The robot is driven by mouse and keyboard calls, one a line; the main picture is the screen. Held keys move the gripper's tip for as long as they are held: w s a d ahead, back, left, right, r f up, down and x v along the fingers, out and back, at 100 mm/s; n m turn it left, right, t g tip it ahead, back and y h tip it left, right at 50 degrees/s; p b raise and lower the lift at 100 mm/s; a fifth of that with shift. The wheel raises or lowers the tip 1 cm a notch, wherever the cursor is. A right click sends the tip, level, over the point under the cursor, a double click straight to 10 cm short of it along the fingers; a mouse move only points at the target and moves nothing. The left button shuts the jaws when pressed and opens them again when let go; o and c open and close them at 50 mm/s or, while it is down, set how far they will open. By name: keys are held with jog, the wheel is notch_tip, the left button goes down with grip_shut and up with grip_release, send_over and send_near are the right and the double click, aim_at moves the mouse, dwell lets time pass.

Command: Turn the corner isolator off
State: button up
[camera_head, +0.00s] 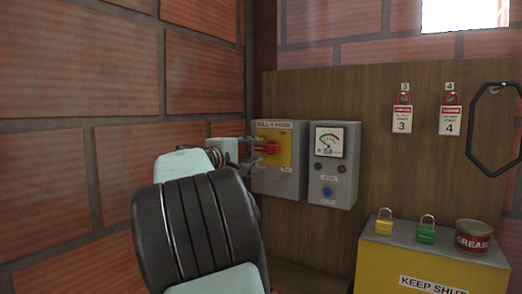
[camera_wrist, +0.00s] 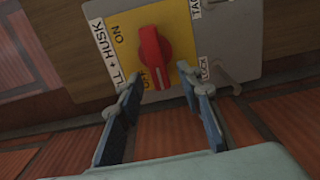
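The corner isolator is a grey box (camera_head: 279,184) with a yellow plate and a red rotary handle (camera_head: 269,147), labelled MILL + HUSK. In the wrist view the red handle (camera_wrist: 153,50) stands lengthwise up the picture. Its lower end is close to the OFF lettering, and ON is to its left. In the head view the handle lies about level. My gripper (camera_head: 257,152) is at the front of the box. In the wrist view its two fingers (camera_wrist: 160,74) are apart, one on each side of the handle's lower end. I cannot tell whether they touch it.
A grey meter box (camera_head: 333,165) with buttons stands just right of the isolator. Two danger tags (camera_head: 402,118) and a black hexagonal ring (camera_head: 495,130) hang on the wooden board. A yellow box (camera_head: 400,258) at lower right bears two padlocks and a grease tin (camera_head: 472,237). A brick wall is close at left.

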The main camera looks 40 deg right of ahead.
jog(key=v, duration=0.7)
jog(key=shift+s+a, duration=0.2)
jog(key=shift+s, duration=0.05)
